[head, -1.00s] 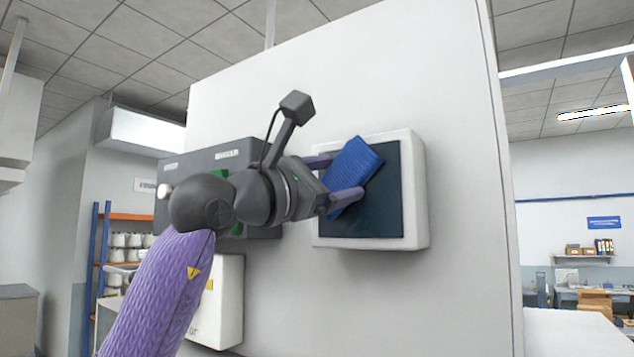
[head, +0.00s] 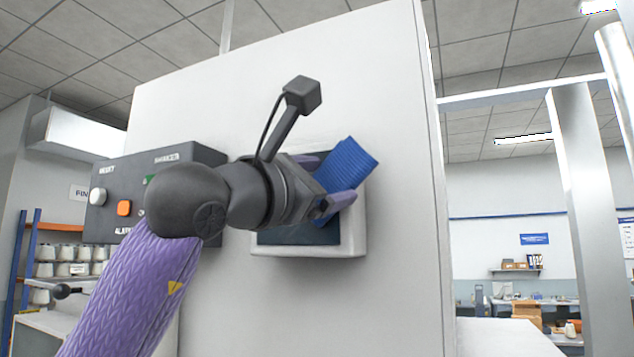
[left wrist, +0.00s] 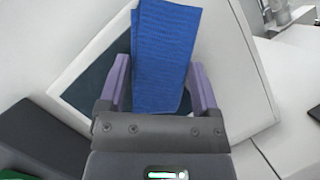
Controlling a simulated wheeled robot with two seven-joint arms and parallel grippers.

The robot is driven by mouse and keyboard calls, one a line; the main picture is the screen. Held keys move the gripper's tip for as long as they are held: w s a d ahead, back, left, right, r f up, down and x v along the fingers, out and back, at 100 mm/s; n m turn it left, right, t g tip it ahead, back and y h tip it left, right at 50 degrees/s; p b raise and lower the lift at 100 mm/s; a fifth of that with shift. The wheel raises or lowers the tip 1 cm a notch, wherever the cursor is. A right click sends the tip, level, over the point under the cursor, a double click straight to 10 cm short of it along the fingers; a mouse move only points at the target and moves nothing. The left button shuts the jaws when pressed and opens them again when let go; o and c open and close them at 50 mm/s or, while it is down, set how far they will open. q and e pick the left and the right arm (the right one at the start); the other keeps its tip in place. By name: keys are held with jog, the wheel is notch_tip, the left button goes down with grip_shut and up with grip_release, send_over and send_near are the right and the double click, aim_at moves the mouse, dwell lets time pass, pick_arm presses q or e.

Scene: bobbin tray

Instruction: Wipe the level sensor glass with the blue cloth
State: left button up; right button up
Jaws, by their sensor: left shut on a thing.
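My left gripper (head: 325,184) is shut on the blue cloth (head: 349,164), which stands out tilted from between its purple fingers. In the left wrist view the cloth (left wrist: 163,60) rises between the two fingers (left wrist: 160,85). The level sensor is a white-framed box with a dark glass (head: 298,235) on the pale wall panel. The gripper and cloth are in front of it and hide much of the glass in the head view. The glass also shows left of the cloth in the left wrist view (left wrist: 92,85). I cannot tell whether cloth and glass touch. My right gripper is not in view.
A grey control box (head: 115,190) with a white knob (head: 98,195) and an orange button (head: 124,208) is on the wall left of the sensor. Shelves with white bobbins (head: 68,253) stand at the far left. The wall right of the sensor is bare.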

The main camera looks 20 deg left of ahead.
pick_arm(q)
jog(key=shift+s+f, duration=0.1)
jog(key=shift+s, duration=0.15)
jog(key=s+b, duration=0.2)
jog(key=s, duration=0.3)
jog(key=shift+s+a+b, duration=0.25)
jog(key=shift+b, duration=0.15)
jog(key=s+b, duration=0.1)
jog(key=s, duration=0.2)
jog(key=shift+a, duration=0.1)
jog(key=shift+w, duration=0.1)
